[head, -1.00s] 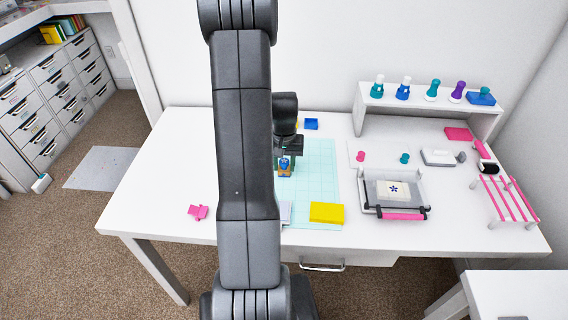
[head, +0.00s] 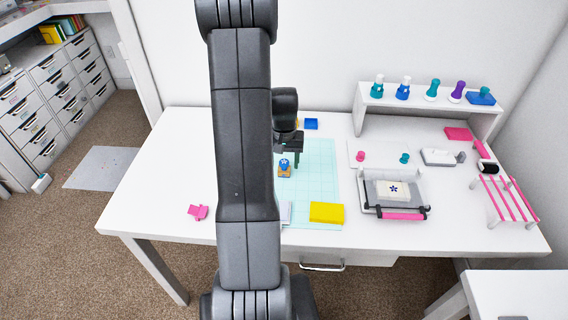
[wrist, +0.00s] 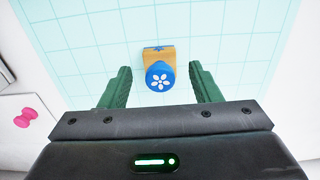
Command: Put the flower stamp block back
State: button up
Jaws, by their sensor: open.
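The flower stamp block (head: 285,168), a small wooden block with a blue top, stands on the pale aqua grid mat (head: 317,184). In the wrist view the block (wrist: 160,73) shows a white flower on its rounded blue face. My gripper (wrist: 160,86) is open, with one green finger on each side of the block's line and a gap to both. In the head view my gripper (head: 297,156) is just above and behind the block, partly hidden by my arm. Nothing is held.
A stamping press (head: 371,207) with a flower-printed card stands right. A white riser (head: 378,98) holds several coloured stampers. A pink clip (head: 197,212) lies left.

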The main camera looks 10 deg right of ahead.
aim_at(284, 162)
notch_tip(284, 162, up, 11)
jog(key=shift+f, duration=0.15)
jog(key=shift+o, duration=0.4)
dwell(1.7)
